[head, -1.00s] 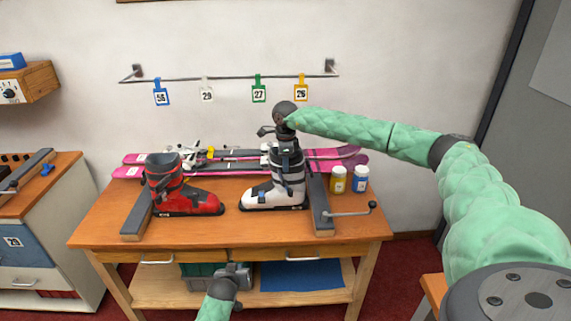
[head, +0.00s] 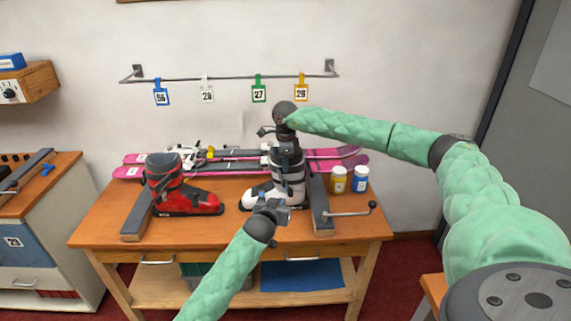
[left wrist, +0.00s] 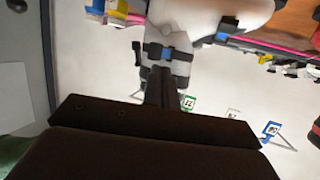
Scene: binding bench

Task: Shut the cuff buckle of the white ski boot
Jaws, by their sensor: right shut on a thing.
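The white ski boot (head: 262,192) stands upright on the bench beside a dark clamp bar, toe to the left. Its dark upper straps (head: 288,160) are too small to tell whether the cuff buckle is open. In the left wrist view the boot (left wrist: 190,15) appears upside down, with a black-and-blue buckle (left wrist: 168,52) across its shaft and another blue-marked buckle (left wrist: 228,30) nearer the toe. My right gripper (head: 286,132) is shut on the top of the boot's cuff. My left gripper (head: 278,207) is in front of the boot's lower part; its fingers look together and empty.
A red boot (head: 190,200) stands to the left by another clamp bar (head: 138,218). Pink skis (head: 225,158) lie behind. A crank handle (head: 372,207) juts out at right, near a yellow jar (head: 338,180) and a white-and-blue jar (head: 361,180). Tags hang above.

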